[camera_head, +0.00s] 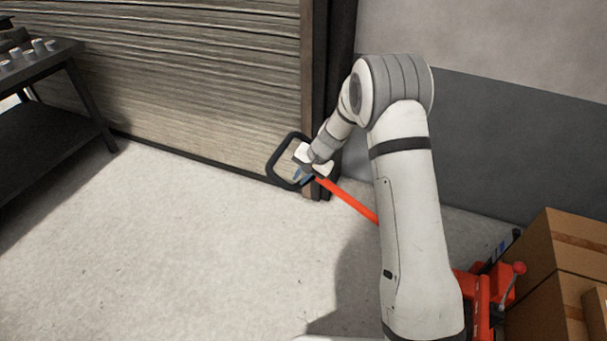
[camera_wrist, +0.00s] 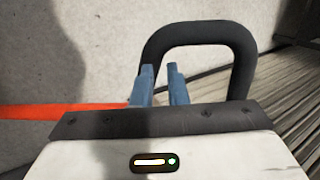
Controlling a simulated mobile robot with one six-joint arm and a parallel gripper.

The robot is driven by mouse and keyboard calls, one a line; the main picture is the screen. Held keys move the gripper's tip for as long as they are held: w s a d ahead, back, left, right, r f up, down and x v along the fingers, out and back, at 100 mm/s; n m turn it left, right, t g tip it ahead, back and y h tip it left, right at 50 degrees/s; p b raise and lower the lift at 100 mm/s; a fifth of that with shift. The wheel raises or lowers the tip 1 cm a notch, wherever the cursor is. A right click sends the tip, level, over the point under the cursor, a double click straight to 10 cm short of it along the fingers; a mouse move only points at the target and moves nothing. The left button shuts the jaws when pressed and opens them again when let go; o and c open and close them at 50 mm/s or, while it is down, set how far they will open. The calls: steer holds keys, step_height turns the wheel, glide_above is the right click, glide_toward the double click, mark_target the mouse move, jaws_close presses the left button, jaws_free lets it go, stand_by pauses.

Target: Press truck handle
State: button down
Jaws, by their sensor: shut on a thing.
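The truck handle is a black rounded loop (camera_head: 278,151) at the end of a red bar (camera_head: 348,200), in front of the shutter's lower right corner. My gripper (camera_head: 302,174) is at the loop, where the red bar meets it, with its blue fingers shut on the handle. In the wrist view the loop (camera_wrist: 205,32) rises behind the two blue fingers (camera_wrist: 162,78), and the red bar (camera_wrist: 60,111) runs off to the left. The exact contact is hidden behind the gripper body. The truck's red base (camera_head: 482,300) is partly hidden by my arm.
Cardboard boxes (camera_head: 570,250) are stacked at the lower right. A slatted shutter (camera_head: 190,80) and a grey wall (camera_head: 510,140) stand behind. A dark table (camera_head: 45,60) with several small cylinders is at the left. The floor (camera_head: 190,240) at centre left is clear.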

steer(key=shift+w+d+r+p, duration=0.1)
steer(key=shift+w+r+p, duration=0.2)
steer(key=shift+r, duration=0.2)
steer(key=a+p+v, duration=0.1)
steer(key=v, duration=1.2)
steer(key=shift+r, duration=0.25)
